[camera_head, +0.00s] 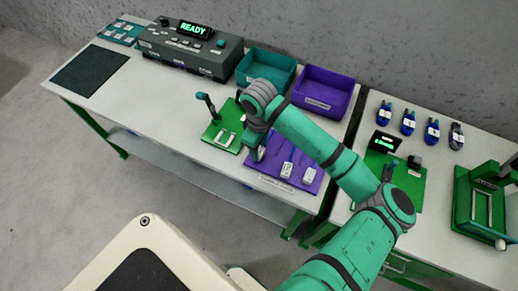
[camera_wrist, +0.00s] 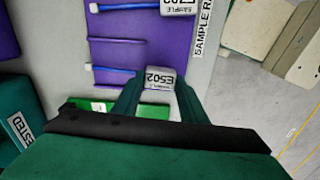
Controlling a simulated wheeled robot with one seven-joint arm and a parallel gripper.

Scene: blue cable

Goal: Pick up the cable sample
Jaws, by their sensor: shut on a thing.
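The purple sample rack (camera_head: 266,168) lies on the table, with two pale cable samples, one (camera_head: 287,169) nearer my gripper and another (camera_head: 308,174) to its right. My gripper (camera_head: 256,153) is over the rack's left side, pointing down. In the wrist view my gripper (camera_wrist: 159,96) is shut on the pale labelled block of a cable sample (camera_wrist: 159,76), whose blue cable (camera_wrist: 115,71) runs left over the purple rack (camera_wrist: 120,45). A second sample (camera_wrist: 178,7) is at the top edge, apart from my fingers. I cannot tell whether the held sample still touches the rack.
A green fixture (camera_head: 218,137) with an upright handle stands left of my gripper. Behind are a teal bin (camera_head: 262,71), a purple bin (camera_head: 320,91) and a grey unit reading READY (camera_head: 190,50). A right-hand table holds several blue cable bundles (camera_head: 408,122).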

